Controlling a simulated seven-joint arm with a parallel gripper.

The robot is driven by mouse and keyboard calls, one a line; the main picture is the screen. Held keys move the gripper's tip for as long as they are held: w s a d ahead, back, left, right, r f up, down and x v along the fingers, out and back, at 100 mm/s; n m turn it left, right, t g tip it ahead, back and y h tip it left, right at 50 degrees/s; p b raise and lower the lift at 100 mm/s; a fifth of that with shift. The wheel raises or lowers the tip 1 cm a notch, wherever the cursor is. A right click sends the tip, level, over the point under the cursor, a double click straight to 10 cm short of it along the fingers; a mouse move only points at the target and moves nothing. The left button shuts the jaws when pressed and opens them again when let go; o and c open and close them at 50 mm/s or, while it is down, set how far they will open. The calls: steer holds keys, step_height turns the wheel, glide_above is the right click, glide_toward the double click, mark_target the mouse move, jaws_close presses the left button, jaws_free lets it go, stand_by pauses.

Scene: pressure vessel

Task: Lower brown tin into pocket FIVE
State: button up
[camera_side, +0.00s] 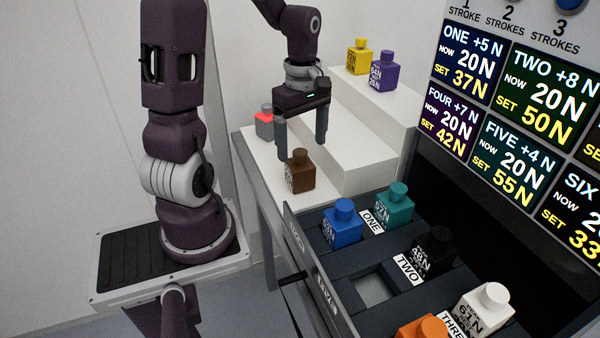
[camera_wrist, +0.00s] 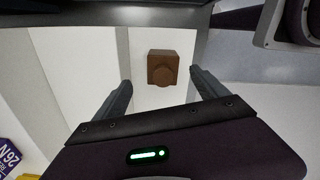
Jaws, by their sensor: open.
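The brown tin (camera_side: 300,172) stands upright on the white surface, left of the dark tray. My gripper (camera_side: 301,147) is open above it, with its fingers pointing down and empty. In the wrist view the tin (camera_wrist: 163,66) shows between and slightly beyond the fingertips of my gripper (camera_wrist: 160,80), apart from both. The dark tray has an empty square pocket (camera_side: 373,287) between the blue and orange tins, behind a front label that appears to read FIVE (camera_side: 327,296).
The tray holds a blue tin (camera_side: 343,222), teal tin (camera_side: 395,203), black tin (camera_side: 434,252), white tin (camera_side: 482,309) and orange tin (camera_side: 424,328). Yellow (camera_side: 358,57) and purple (camera_side: 384,73) tins stand on white steps.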

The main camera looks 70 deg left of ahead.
mark_target(300, 163)
steer(key=f, duration=0.6)
steer(key=shift+s+a+f, duration=0.15)
steer(key=shift+s+f, duration=0.05)
steer(key=shift+s, duration=0.05)
jaws_close()
